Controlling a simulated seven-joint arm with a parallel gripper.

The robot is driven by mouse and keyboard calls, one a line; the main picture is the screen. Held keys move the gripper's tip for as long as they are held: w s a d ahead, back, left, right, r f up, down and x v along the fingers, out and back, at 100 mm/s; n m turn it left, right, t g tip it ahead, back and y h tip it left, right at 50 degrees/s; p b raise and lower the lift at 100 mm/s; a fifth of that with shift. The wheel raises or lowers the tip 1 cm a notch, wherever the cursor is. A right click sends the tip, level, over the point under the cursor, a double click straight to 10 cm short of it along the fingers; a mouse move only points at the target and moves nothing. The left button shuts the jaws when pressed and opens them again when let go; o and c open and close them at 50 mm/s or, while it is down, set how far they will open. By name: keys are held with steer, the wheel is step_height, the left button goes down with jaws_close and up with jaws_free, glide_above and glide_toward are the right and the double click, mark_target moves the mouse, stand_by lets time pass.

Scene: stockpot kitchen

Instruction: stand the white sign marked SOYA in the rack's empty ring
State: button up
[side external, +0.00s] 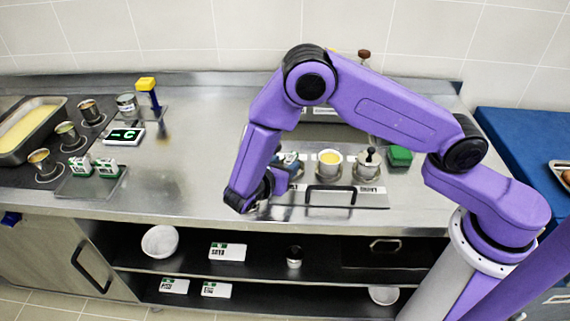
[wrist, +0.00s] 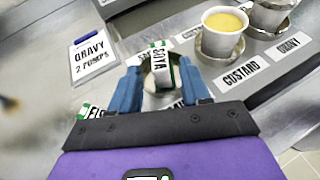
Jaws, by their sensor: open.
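The white sign marked SOYA (wrist: 160,68), with green edging, is upright between my gripper's blue fingers in the wrist view. My gripper (wrist: 159,78) is open, one finger on each side of the sign; I cannot tell whether either touches it. The rack (side external: 375,198) holds a cup of yellow custard (side external: 330,158) and a dark-knobbed pot (side external: 368,160). The sign is at the rack's end beside the custard cup (wrist: 222,30). The sign's foot and the ring beneath are largely hidden, so its seating is unclear. In the side view my wrist mostly covers the spot.
Labels reading CUSTARD (wrist: 241,74) and GRAVY (wrist: 288,47) lie along the rack's front. A GRAVY 2 PUMPS card (wrist: 92,57) lies on the counter. A green block (side external: 400,156) stands right of the rack. The counter's left middle (side external: 205,150) is clear.

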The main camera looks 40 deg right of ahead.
steer(key=v, duration=1)
steer(key=shift+a+r, duration=0.15)
steer(key=shift+r, duration=0.05)
steer(key=s+d+r+m+g+y, duration=0.1)
steer(key=s+d+r+m+y, duration=0.2)
steer(key=s, duration=0.5)
steer(key=s+d+r+m+g+y, duration=0.2)
steer(key=s+d+r+m+y, duration=0.1)
steer(key=s+d, duration=0.5)
steer(key=s+d+r+m+g+y, duration=0.2)
steer(key=s+d+r+m+y, duration=0.1)
steer(key=s+d+y, duration=0.3)
steer(key=s+r+y, duration=0.1)
steer(key=s, duration=0.1)
steer(key=shift+s+r+m, duration=0.25)
steer(key=shift+m, duration=0.15)
